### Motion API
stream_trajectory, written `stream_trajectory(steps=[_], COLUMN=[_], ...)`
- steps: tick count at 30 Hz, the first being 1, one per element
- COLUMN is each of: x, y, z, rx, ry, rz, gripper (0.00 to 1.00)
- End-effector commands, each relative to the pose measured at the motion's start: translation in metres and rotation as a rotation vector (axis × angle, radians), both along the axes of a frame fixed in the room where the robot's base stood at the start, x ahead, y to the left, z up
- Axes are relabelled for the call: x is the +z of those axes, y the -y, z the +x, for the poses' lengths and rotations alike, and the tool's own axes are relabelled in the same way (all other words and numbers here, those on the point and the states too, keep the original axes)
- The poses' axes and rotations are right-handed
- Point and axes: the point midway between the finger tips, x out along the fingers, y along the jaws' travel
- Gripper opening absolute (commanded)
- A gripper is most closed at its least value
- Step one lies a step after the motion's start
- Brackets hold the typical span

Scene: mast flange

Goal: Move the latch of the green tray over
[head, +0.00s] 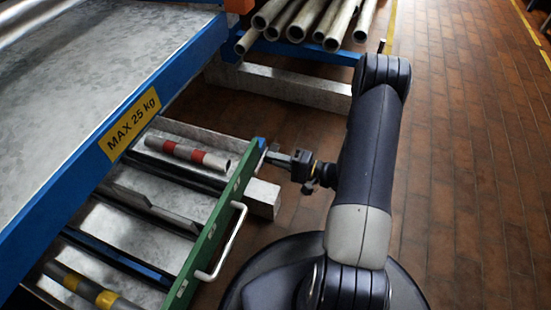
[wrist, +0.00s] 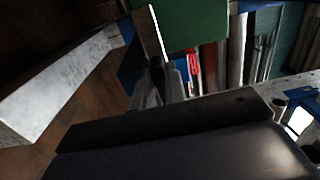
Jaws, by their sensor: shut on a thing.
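The green tray (head: 208,246) is a drawer with a green front and a white bar handle (head: 236,232), below the blue-edged table. My gripper (head: 272,156) is at the far end of the green front, by a small blue part there. In the wrist view, my gripper's fingers (wrist: 165,82) are shut around the lower end of a pale, flat, tilted strip, which looks like the latch (wrist: 150,33). The green front (wrist: 190,28) is just behind it. The fingers hide the point of contact.
A grey tube with red bands (head: 187,153) and a yellow-banded tube (head: 83,289) lie in the tray. The table (head: 60,217) carries a MAX 25 kg label. Metal pipes (head: 309,20) lie on a blue rack at the back. The brick floor at the right is clear.

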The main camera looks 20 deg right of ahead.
Motion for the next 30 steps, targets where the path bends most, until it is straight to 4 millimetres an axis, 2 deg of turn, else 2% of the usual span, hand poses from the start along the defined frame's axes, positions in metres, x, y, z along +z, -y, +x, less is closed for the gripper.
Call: stream_trajectory(steps=[1, 2, 9, 20, 30], x=[-0.001, -0.001, -0.001, 0.001, 0.002], y=[0.0, 0.0, 0.0, 0.006, 0.049], z=[-0.001, -0.001, 0.0, -0.003, -0.035], rx=[0.0, 0.0, 0.0, -0.001, -0.006], ry=[-0.002, -0.002, -0.001, -0.002, -0.001], rz=[-0.002, -0.002, -0.002, -0.001, 0.0], gripper=[0.0, 0.15, 0.35, 0.35, 0.35])
